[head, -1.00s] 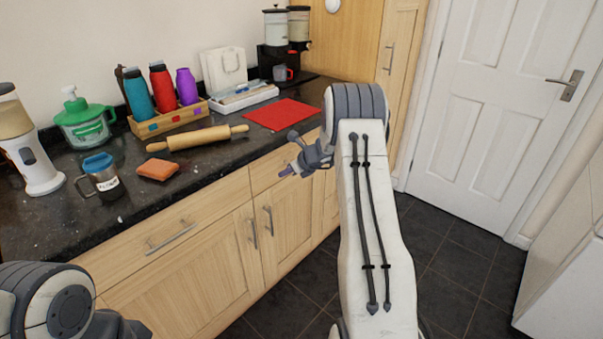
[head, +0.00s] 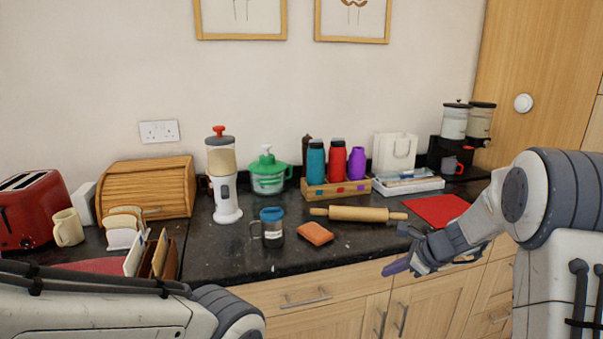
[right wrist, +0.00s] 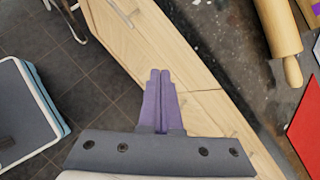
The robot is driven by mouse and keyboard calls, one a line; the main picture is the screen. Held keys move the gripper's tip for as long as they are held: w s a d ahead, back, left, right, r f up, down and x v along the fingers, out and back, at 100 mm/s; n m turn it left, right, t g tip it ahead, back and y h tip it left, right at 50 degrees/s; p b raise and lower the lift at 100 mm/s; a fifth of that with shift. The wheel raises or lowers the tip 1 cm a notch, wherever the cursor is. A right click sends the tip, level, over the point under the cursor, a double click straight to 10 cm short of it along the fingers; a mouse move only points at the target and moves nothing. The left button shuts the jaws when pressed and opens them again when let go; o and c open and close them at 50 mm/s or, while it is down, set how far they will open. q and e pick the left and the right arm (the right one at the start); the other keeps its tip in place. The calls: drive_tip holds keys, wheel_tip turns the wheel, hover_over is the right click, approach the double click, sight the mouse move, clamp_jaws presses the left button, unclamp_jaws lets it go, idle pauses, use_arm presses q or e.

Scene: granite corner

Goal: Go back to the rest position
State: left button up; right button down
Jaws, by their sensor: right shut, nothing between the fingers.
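My right gripper (head: 397,267) is at the right in the head view, in front of the cabinet fronts and just off the counter's front edge. Its purple fingers are together with nothing between them, as the right wrist view (right wrist: 160,75) also shows. My left arm comes in at the lower left of the head view, but its gripper is not visible there.
Cabinets (head: 335,310) stand below.

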drive_tip(key=s+a+r+n+g+p, duration=0.2)
drive_tip(key=s+a+r+n+g, duration=0.15)
drive_tip(key=s+a+n, duration=0.55)
drive_tip(key=s+a+r+n+g+p, duration=0.1)
drive_tip(key=s+a+r+n+g, duration=0.1)
drive_tip(key=s+a+r+n, duration=0.55)
drive_tip(key=s+a+f+n+h+p, duration=0.1)
drive_tip(key=s+n+h+p, duration=0.2)
drive_tip(key=s+n, duration=1.1)
drive_tip(key=s+g+h, duration=0.1)
drive_tip(key=s, duration=0.5)
drive_tip(key=shift+a+f+n, duration=0.35)
drive_tip(key=shift+a+f, duration=0.05)
